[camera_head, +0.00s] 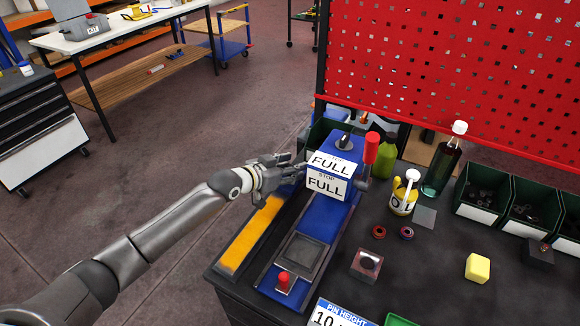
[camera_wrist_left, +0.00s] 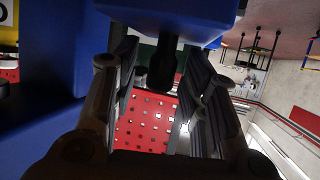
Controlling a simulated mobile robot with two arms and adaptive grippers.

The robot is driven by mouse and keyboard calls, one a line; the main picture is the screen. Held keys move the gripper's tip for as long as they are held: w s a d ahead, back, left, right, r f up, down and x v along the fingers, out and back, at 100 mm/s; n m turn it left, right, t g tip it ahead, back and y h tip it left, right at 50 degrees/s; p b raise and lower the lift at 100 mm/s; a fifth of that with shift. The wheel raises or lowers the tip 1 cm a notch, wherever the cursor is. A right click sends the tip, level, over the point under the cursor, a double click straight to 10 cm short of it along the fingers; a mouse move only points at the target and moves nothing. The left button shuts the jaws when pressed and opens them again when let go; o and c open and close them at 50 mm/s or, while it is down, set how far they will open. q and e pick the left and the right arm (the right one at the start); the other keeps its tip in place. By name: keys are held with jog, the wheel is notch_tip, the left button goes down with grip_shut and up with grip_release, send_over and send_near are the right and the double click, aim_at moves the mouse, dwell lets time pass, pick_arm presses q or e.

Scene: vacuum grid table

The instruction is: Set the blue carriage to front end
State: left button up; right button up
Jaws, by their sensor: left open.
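The blue carriage (camera_head: 352,150) sits at the far part of a long blue bed (camera_head: 318,225), with white labels (camera_head: 328,187) reading "FULL" and "STOP FULL" on its near side. A red-handled lever (camera_head: 371,148) stands at its right. My left gripper (camera_head: 298,170) is at the carriage's left side, fingers pointing toward it. In the left wrist view the fingers (camera_wrist_left: 160,95) are apart, and a dark round post (camera_wrist_left: 162,66) shows between them below a blue body (camera_wrist_left: 190,14). I cannot tell whether the fingers touch it. My right gripper is not in view.
A yellow strip (camera_head: 250,235) runs along the table's left edge. A red knob (camera_head: 283,280) is at the bed's near end. A yellow bottle (camera_head: 402,195), dark bottle (camera_head: 442,168), yellow block (camera_head: 477,268) and green bins (camera_head: 485,200) stand right. A red pegboard (camera_head: 460,70) is behind.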

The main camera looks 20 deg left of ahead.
pick_arm(q)
jog(key=shift+c, duration=0.5)
grip_shut()
jog(key=shift+s, duration=0.15)
